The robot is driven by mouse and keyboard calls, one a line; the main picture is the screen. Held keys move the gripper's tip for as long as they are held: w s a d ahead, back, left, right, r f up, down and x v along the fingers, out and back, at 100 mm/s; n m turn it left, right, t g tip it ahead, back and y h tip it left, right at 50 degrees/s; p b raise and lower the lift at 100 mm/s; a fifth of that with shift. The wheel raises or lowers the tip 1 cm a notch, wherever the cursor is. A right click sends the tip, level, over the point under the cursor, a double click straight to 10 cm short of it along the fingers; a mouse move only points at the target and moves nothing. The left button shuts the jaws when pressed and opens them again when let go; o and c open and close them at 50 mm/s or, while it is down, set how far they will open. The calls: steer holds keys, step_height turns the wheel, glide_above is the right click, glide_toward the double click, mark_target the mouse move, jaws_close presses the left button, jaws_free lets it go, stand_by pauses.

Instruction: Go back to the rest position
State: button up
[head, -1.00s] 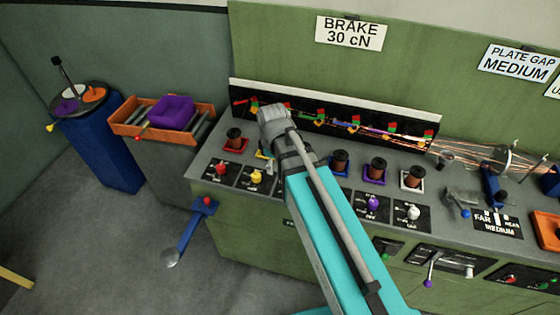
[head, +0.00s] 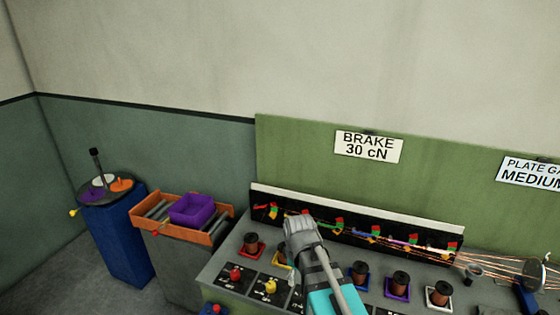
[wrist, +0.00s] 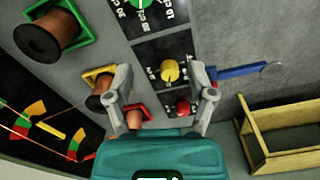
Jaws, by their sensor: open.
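My gripper (head: 300,238) is in the head view, over the grey bench top beside the yellow-framed spool stand, which it partly hides. In the wrist view my gripper (wrist: 161,80) has its two grey fingers spread apart with nothing held between them. Behind and between the fingers show a yellow knob (wrist: 169,71) and a red knob (wrist: 183,107). A spool in a yellow frame (wrist: 97,84) is beside the left finger, partly covered by it. A spool in a red frame (wrist: 135,117) is low between the fingers. I cannot tell whether the fingers touch anything.
More copper spools (head: 398,283) stand along the bench to the right. A dark panel with coloured flags (head: 355,233) runs behind them. A purple bin (head: 191,209) sits on an orange-edged roller tray at left. A blue lever (wrist: 238,71) juts out over open floor. A wooden frame (wrist: 285,150) stands lower right.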

steer(key=s+d+m, duration=0.4)
steer(key=d+m, duration=0.6)
steer(key=shift+s+m, duration=0.25)
steer(key=shift+m, duration=0.05)
stand_by(1.7)
steer(key=shift+c, duration=1)
steer(key=shift+d, duration=0.15)
